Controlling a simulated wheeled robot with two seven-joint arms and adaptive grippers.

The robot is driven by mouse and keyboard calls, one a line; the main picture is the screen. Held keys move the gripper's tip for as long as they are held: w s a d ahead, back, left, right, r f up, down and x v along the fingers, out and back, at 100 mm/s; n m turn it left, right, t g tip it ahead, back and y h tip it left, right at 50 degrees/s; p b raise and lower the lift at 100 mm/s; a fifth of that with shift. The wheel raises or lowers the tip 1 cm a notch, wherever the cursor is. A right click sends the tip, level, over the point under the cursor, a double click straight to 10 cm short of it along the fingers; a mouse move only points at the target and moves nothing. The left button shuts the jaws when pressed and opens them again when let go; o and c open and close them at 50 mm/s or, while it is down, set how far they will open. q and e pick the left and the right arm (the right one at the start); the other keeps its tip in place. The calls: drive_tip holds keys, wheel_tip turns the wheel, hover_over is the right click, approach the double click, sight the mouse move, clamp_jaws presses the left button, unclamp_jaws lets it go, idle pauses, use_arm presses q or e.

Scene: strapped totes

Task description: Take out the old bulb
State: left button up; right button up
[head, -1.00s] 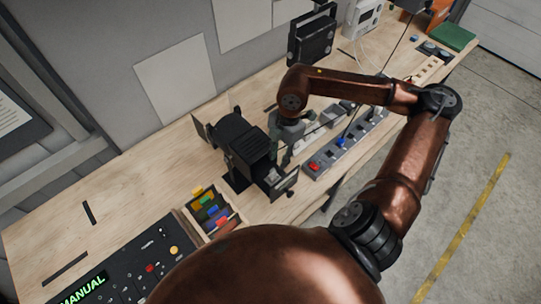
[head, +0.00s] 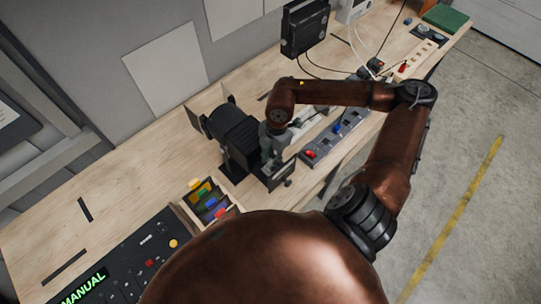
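A black lamp-like housing (head: 232,128) with flat flaps stands on the wooden bench, left of the middle in the head view. I cannot make out a bulb; any bulb in the housing is hidden. My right gripper (head: 268,160) reaches down from the arm at the right end of the housing, close against its open-flap side. Its fingers are small and partly covered by the wrist, so I cannot tell whether they are open or hold anything. My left gripper is not in view.
A grey strip with red and blue parts (head: 335,140) lies right of the housing. A wooden tray (head: 188,214) of coloured pieces and a black control panel (head: 118,262) reading MANUAL are in front. A black box (head: 304,28) stands behind. Bare bench (head: 120,180) lies left.

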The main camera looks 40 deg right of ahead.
sight(269, 161)
drive_tip(key=shift+c, duration=0.5)
clamp_jaws()
drive_tip(key=shift+c, duration=1.5)
unclamp_jaws()
clamp_jaws()
drive_tip(key=shift+r+p, duration=1.2)
drive_tip(key=shift+r, duration=1.3)
